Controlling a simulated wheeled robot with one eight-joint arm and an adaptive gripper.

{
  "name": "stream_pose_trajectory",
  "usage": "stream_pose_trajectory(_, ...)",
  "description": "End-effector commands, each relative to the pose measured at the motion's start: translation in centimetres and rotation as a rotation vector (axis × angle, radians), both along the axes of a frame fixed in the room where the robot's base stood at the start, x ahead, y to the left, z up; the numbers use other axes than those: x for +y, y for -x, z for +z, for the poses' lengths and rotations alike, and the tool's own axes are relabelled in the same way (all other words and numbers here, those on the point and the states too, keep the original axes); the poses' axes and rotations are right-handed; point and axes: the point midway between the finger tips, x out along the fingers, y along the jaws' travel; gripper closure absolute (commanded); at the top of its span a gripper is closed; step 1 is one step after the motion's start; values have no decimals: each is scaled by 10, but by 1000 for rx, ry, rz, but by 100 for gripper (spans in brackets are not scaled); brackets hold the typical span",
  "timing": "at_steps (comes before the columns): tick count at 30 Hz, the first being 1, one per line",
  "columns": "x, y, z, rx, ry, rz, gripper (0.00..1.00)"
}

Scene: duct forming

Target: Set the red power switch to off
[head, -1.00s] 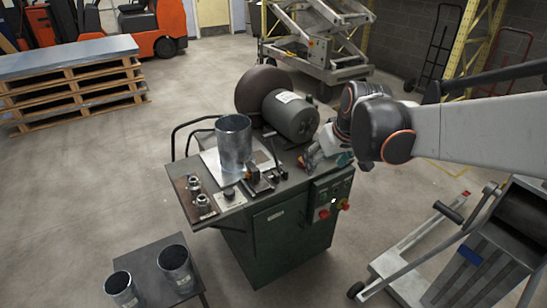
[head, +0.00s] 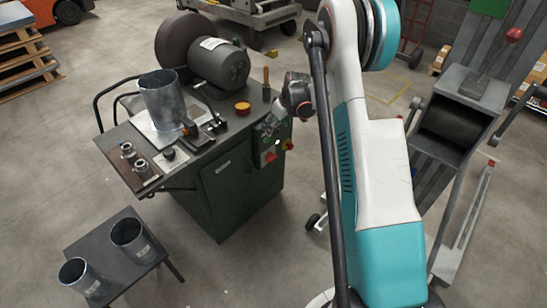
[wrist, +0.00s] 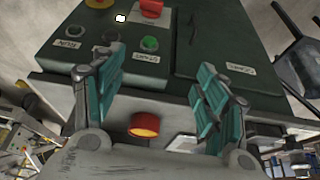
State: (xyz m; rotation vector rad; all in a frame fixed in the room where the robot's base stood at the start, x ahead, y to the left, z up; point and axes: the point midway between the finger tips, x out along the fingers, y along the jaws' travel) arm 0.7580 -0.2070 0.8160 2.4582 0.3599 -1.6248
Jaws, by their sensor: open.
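The green machine cabinet (head: 228,190) carries a control panel on its front right. The red power switch (head: 270,157) is low on that panel; in the wrist view the red switch (wrist: 150,8) sits on a pale plate at the top edge, partly cut off. My gripper (head: 268,128) is beside the panel's upper part, apart from the red switch. In the wrist view my gripper (wrist: 160,95) is open, with its teal fingers spread wide and nothing between them. The switch lies beyond the fingertips. Its exact setting is not clear.
A red-and-yellow knob (head: 288,145) is beside the switch. A green button (wrist: 149,43) lies on the panel. An orange-red button (head: 242,107) is on the machine top, near a metal cylinder (head: 162,98) and motor (head: 219,64). A small table (head: 115,255) stands front left.

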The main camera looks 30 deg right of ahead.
Motion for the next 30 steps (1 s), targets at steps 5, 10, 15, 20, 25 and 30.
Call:
stream_pose_trajectory(5,-26,-7,-69,8,-4,26,33)
stream_pose_trajectory(10,-38,-7,-107,10,-7,44,33)
stream_pose_trajectory(15,-41,-8,-122,11,-8,51,33)
stream_pose_trajectory(20,-38,-14,-139,11,-7,52,33)
stream_pose_trajectory(25,-34,-26,-170,11,-8,51,33)
stream_pose_trajectory(30,-30,-38,-201,11,-8,51,33)
